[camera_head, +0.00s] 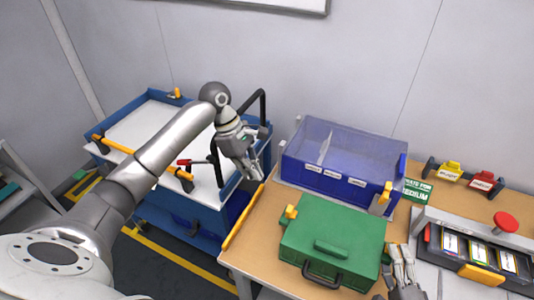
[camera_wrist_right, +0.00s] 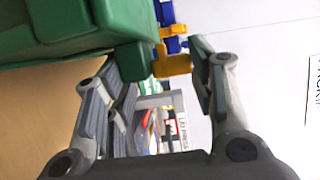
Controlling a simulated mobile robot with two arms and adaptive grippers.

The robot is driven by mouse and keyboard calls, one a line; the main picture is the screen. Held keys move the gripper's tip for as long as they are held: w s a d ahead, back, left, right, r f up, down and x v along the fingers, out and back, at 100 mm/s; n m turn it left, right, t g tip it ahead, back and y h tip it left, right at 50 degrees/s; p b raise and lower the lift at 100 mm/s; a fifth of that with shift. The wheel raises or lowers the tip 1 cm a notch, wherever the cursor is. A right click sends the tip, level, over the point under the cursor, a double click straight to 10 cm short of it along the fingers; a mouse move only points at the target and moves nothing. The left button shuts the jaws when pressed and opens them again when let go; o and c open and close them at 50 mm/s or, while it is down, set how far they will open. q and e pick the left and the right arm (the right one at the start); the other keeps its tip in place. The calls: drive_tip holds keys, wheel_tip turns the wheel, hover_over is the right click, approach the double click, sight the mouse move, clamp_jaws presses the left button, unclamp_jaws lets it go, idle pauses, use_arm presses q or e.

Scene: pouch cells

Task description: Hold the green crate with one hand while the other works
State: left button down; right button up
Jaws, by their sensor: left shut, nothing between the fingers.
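The green crate (camera_head: 333,240) sits closed on the wooden table, with a dark front handle and a yellow latch at its left back corner. My right gripper (camera_head: 403,255) is close beside the crate's right side. In the right wrist view its fingers (camera_wrist_right: 165,65) stand apart. A corner of the green crate (camera_wrist_right: 75,25) and a yellow piece show by the fingertips; whether they touch is unclear. My left gripper (camera_head: 252,168) is shut and empty, above the gap between the blue cart and the table, left of the crate.
A blue clear-walled bin (camera_head: 340,160) stands behind the crate. A grey fixture with several cells (camera_head: 478,250) and a red knob is at right. A green sign (camera_head: 416,190) and yellow and red items lie behind it. The blue cart (camera_head: 180,215) stands left. Table room is clear left of the crate.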

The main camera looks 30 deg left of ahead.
drive_tip(key=o, duration=0.5)
drive_tip(key=shift+o, duration=0.2)
